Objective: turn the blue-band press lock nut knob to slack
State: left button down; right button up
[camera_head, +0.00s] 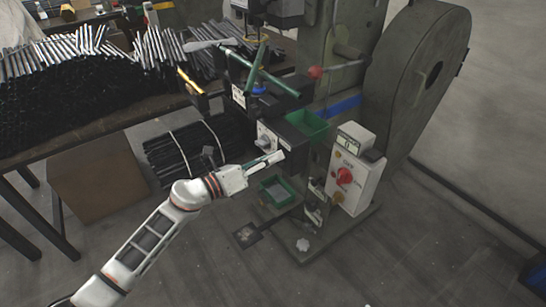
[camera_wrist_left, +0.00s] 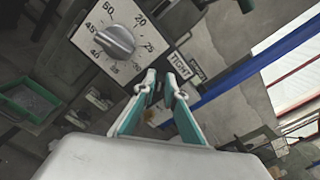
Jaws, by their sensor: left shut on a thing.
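The blue-band press (camera_head: 418,75) stands at the right, with its blue band (camera_head: 343,107) low on the frame. Its white dial plate (camera_head: 266,138) faces my left gripper (camera_head: 280,157), which is just below and right of it. In the left wrist view the dial's grey pointer knob (camera_wrist_left: 115,42) is upper left, apart from my fingers. A TIGHT label (camera_wrist_left: 180,66) is just beyond the fingertips (camera_wrist_left: 164,86). My left gripper is shut on the lock nut knob, which the fingers mostly hide; its turn angle cannot be read. My right gripper is not in view.
A control box (camera_head: 354,172) with a red knob stands right of the gripper. Green bins (camera_head: 279,191) sit below and above it. A red-ball lever (camera_head: 316,72) juts out higher up. A table (camera_head: 100,122) heaped with dark rods is at left. The front floor is open.

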pick_arm(q)
jog(key=shift+w+a+f+n+p, duration=0.15)
jog(key=shift+n+p, duration=0.5)
jog(key=shift+n, duration=1.05)
jog(key=shift+f+n+p, duration=0.2)
jog(key=shift+n+p, duration=0.5)
jog(key=shift+n, duration=1)
jog(key=shift+w+a+f+n+p, duration=0.15)
jog(key=shift+n+p, duration=0.5)
jog(key=shift+n, duration=1.05)
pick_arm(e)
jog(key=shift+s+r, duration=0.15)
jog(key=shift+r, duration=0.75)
pick_arm(q)
jog(key=shift+s+d, duration=0.1)
jog(key=shift+f, duration=0.1)
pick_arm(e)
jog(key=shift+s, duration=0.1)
pick_arm(q)
jog(key=c, duration=2.1)
grip_release()
